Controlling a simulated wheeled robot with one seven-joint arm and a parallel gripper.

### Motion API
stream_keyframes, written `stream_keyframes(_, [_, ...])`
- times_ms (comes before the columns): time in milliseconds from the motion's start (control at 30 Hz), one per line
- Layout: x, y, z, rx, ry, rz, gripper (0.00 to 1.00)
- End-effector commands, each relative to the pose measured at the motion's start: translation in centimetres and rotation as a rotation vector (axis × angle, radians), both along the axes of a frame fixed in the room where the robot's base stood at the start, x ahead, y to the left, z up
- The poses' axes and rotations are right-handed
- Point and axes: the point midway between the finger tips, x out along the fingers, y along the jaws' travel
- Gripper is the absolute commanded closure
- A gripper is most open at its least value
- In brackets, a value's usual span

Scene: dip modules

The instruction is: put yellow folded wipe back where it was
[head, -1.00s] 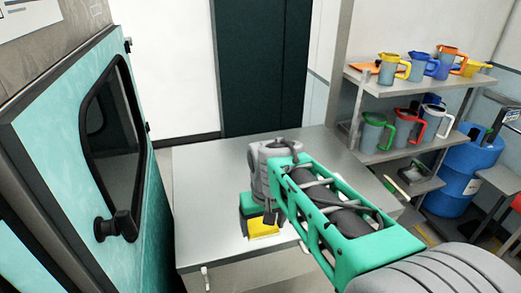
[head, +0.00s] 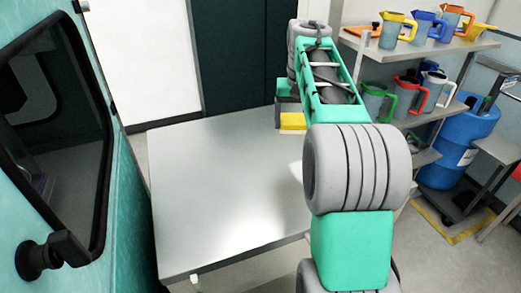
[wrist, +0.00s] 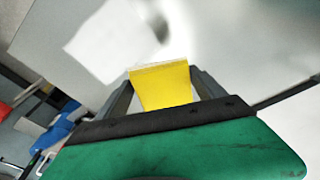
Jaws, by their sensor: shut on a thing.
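My arm hides part of the table's right side and most of the gripper in the head view.
A teal door with a dark window (head: 60,110) stands close on the left. Shelves with several coloured jugs (head: 397,29) and a blue barrel (head: 455,150) stand on the right. The table's left and middle are clear.

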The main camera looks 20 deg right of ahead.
Motion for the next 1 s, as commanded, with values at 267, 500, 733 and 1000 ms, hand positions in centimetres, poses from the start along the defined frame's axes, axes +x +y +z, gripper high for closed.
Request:
stream_keyframes(267, [5.4, 2.1, -2.0, 0.001, 0.004, -0.003, 0.53])
stream_keyframes(500, [10.4, 4.4, -6.5, 0.001, 0.004, -0.004, 0.53])
stream_keyframes(733, [12.5, 5.3, -9.2, 0.0, 0.0, -0.005, 0.53])
stream_keyframes(1000, [12.8, 5.4, -12.7, -0.001, -0.002, -0.007, 0.53])
